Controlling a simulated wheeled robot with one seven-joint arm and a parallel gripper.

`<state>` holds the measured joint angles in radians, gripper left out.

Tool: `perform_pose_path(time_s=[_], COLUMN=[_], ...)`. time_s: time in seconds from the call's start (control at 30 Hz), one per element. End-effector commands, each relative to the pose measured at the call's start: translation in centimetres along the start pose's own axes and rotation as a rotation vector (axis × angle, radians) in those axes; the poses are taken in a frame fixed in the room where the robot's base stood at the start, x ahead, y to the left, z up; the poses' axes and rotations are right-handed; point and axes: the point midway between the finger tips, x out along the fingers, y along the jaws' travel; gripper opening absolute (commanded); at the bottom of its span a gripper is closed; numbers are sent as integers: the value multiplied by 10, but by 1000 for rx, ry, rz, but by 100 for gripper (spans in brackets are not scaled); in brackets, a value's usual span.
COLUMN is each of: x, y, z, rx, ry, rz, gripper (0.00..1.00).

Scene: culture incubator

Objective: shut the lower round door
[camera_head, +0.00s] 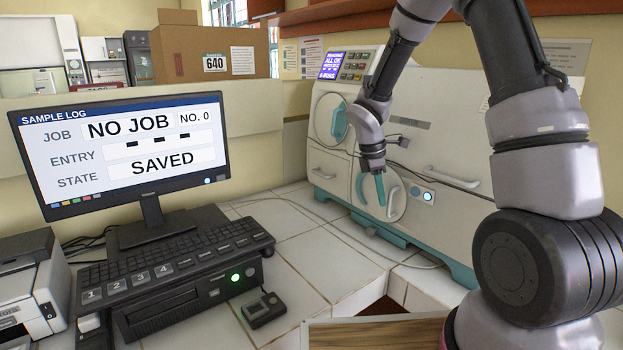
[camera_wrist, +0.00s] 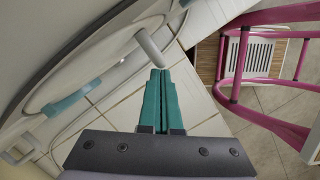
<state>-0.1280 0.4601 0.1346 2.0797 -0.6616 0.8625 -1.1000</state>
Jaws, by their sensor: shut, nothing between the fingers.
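The lower round door (camera_head: 397,201) is a pale disc low on the front of the white incubator (camera_head: 450,150), with a teal curved piece at its left side. My gripper (camera_head: 381,203) is in front of this door, its teal fingers pointing down and overlapping it in the head view. In the wrist view the fingers (camera_wrist: 160,72) are together and empty. A pale rounded peg (camera_wrist: 150,46) is close to the fingertips, and a large pale round panel (camera_wrist: 105,60) with a teal part fills the left. I cannot tell whether the fingers touch the peg, or how far the door is ajar.
The upper round door (camera_head: 332,118) has a teal handle. A drawer handle (camera_head: 452,178) and a lit blue button (camera_head: 428,196) are right of the lower door. A monitor (camera_head: 125,150), keyboard (camera_head: 165,265) and tiled counter (camera_head: 310,250) lie left. A pink frame (camera_wrist: 232,70) stands below.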

Motion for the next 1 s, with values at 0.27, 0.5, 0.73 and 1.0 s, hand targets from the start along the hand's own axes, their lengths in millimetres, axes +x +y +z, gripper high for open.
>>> perform_pose_path(time_s=[0.27,0.5,0.73,1.0], x=[1,1,0,-28], y=[1,1,1,-2], z=[3,3,-2,-23], rx=[1,1,1,9], ry=[0,0,1,2], rz=[0,0,0,5], gripper=[0,0,0,0])
